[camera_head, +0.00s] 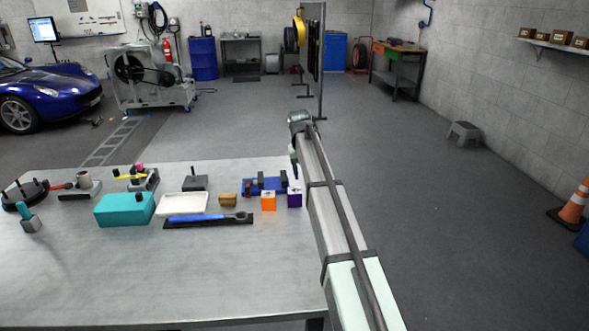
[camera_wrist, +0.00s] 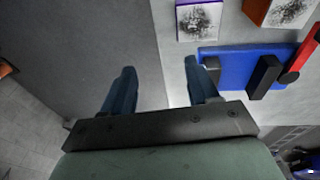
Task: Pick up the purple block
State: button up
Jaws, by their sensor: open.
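The purple block (camera_head: 294,198) stands near the right edge of the grey table, beside my arm. Its top is white with a dark speckled print. In the wrist view the purple block (camera_wrist: 199,20) is at the top, ahead of the fingers. My gripper (camera_wrist: 160,85) is open and empty, its two blue-grey fingers wide apart. One finger is over the floor side of the table edge, the other over the table beside a blue fixture. The gripper is apart from the block.
An orange block (camera_head: 268,202) stands just left of the purple one. The blue fixture (camera_head: 262,184) with black posts lies behind them. A small tan block (camera_head: 228,200), black tray with blue tool (camera_head: 208,220), white dish (camera_head: 184,204) and teal box (camera_head: 124,209) are farther left. The front table is clear.

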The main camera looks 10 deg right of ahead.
aim_at(294, 190)
jog(key=shift+g+y, duration=0.7)
jog(key=shift+g, duration=0.1)
jog(key=s+a+r, duration=0.3)
jog(key=a, duration=0.1)
jog(key=shift+a, duration=0.1)
jog(key=shift+f, duration=4.5)
jog(key=c, duration=0.5)
jog(key=shift+r, duration=4.05)
jog(key=shift+c, duration=0.2)
